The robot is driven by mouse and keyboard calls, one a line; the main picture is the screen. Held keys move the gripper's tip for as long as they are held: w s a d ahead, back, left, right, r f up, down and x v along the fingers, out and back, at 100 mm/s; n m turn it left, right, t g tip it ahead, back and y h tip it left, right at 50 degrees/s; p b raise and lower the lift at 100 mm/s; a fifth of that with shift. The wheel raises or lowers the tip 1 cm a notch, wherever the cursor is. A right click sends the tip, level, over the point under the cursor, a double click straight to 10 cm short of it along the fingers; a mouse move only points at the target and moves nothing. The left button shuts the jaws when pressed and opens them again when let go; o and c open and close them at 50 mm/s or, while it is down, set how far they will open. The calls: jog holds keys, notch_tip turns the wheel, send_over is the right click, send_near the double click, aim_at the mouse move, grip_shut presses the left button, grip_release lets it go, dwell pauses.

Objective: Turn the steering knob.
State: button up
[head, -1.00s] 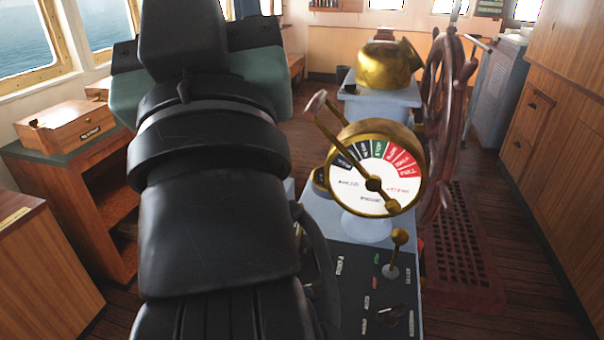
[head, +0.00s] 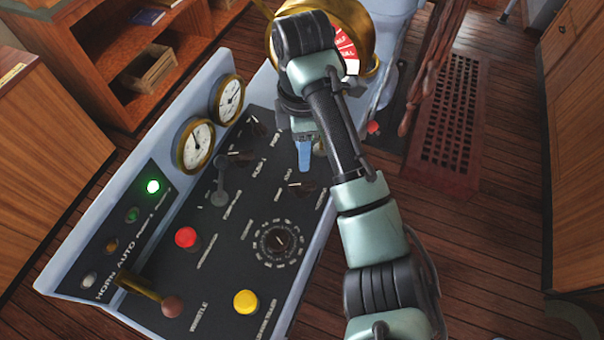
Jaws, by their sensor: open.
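The control panel (head: 262,180) carries several black knobs, and the small lettering is too blurred to tell which is the steering knob. One black knob (head: 300,188) lies just below my gripper. Another knob (head: 240,157) sits to the left, and one more (head: 257,126) lies further up. A round knob with a numbered ring (head: 281,240) is lower down. My gripper (head: 304,158) points down over the upper right of the panel, open, with a blue fingertip showing. No object shows in it, and its other finger is mostly hidden. I cannot tell its height above the panel.
A grey lever (head: 220,185), a red button (head: 186,237), a yellow button (head: 246,302) and a whistle lever (head: 150,292) stand on the panel. Two brass gauges (head: 196,145) line its left edge. The brass telegraph (head: 358,40) is partly behind my arm. The wheel (head: 435,70) is right.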

aim_at(302, 184)
notch_tip(302, 184, down, 12)
jog(key=shift+f, duration=0.1)
dwell(0.4)
grip_shut()
